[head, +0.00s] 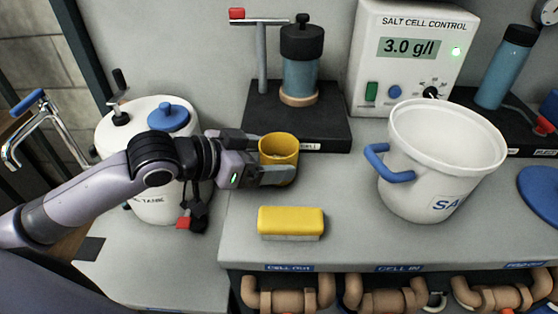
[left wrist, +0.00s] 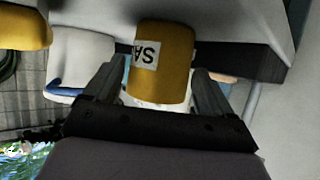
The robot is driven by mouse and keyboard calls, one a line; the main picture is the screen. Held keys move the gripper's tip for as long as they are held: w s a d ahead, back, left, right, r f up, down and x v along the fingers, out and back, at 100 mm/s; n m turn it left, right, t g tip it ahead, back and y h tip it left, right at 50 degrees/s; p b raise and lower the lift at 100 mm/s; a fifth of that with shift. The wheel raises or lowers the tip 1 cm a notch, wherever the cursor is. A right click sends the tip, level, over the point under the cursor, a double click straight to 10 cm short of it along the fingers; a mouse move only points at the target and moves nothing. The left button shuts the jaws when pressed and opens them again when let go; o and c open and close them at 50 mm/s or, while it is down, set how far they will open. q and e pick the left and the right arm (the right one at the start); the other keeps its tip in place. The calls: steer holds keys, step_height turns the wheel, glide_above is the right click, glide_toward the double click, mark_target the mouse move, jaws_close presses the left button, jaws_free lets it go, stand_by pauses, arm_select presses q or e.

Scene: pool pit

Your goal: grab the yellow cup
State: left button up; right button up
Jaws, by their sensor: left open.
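The yellow cup (head: 280,151) stands upright on the grey bench in the head view, in front of the black stand. My left gripper (head: 272,158) comes in from the left and is open, with its fingers on either side of the cup. In the left wrist view the cup (left wrist: 174,62) shows a white label and sits between the two spread fingers of the gripper (left wrist: 166,85). I cannot tell whether either finger touches it. My right gripper is in neither view.
A yellow brush-like block (head: 291,221) lies on the bench in front of the cup. A white bucket (head: 436,165) with a blue handle stands to the right. A white tank (head: 150,190) is at the left, behind my arm. Pipes (head: 385,294) run below the bench edge.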

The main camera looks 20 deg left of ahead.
arm_select(q)
steer(key=shift+x, duration=1.45)
steer(key=c, duration=0.8)
steer(key=shift+o, duration=0.2)
